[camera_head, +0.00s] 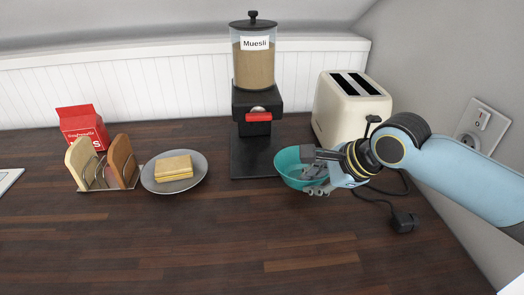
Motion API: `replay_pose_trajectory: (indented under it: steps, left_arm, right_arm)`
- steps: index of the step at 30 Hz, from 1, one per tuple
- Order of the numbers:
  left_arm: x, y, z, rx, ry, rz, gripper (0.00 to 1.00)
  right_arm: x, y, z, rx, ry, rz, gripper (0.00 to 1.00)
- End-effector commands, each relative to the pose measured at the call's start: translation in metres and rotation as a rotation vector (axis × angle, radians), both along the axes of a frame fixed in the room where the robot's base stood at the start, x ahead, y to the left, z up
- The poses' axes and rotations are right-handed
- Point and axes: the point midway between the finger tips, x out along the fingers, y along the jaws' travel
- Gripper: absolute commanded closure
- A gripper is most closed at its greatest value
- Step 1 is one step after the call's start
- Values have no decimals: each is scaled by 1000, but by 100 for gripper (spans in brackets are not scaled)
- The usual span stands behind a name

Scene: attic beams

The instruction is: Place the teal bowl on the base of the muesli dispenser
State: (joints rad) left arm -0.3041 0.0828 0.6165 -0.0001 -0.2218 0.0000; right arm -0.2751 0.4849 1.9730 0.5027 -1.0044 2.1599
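The teal bowl (286,166) is upright, just right of the black base (252,160) of the muesli dispenser (255,66). Its left rim overlaps the base's right edge in the picture; I cannot tell whether it touches or is lifted. My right gripper (314,172) comes in from the right and is at the bowl's right side, with grey finger parts over the bowl and in front of its near right wall. They hide part of the bowl, and I cannot tell whether they are closed on it. The base's visible top is bare. My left gripper is not in view.
A cream toaster (338,108) stands behind my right gripper. A black cable with a plug (403,222) lies on the right. A grey plate (148,178) with a sandwich (174,167), a toast rack (105,186) and a red carton (80,122) are left. The front counter is clear.

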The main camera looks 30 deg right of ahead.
Motion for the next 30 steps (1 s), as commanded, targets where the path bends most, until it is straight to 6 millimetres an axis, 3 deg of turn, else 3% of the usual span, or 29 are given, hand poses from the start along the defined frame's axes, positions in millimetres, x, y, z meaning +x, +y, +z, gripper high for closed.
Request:
replay_pose_trajectory:
  steps: [3, 10, 16, 23, 25, 30]
  left_arm:
    - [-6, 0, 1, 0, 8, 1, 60]
    - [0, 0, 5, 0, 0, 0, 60]
    - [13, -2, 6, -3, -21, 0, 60]
    - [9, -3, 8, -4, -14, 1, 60]
    - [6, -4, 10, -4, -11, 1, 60]
    - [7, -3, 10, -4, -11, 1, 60]
  right_arm:
    - [38, 11, 4, 9, -8, -3, 100]
    - [92, 23, 3, 5, -5, 0, 100]
    - [111, 26, 1, 1, -4, 0, 100]
    - [149, 36, 2, 2, -4, 0, 100]
    - [145, 35, -9, 1, 2, 1, 100]
    - [145, 35, -15, -1, -1, 0, 100]
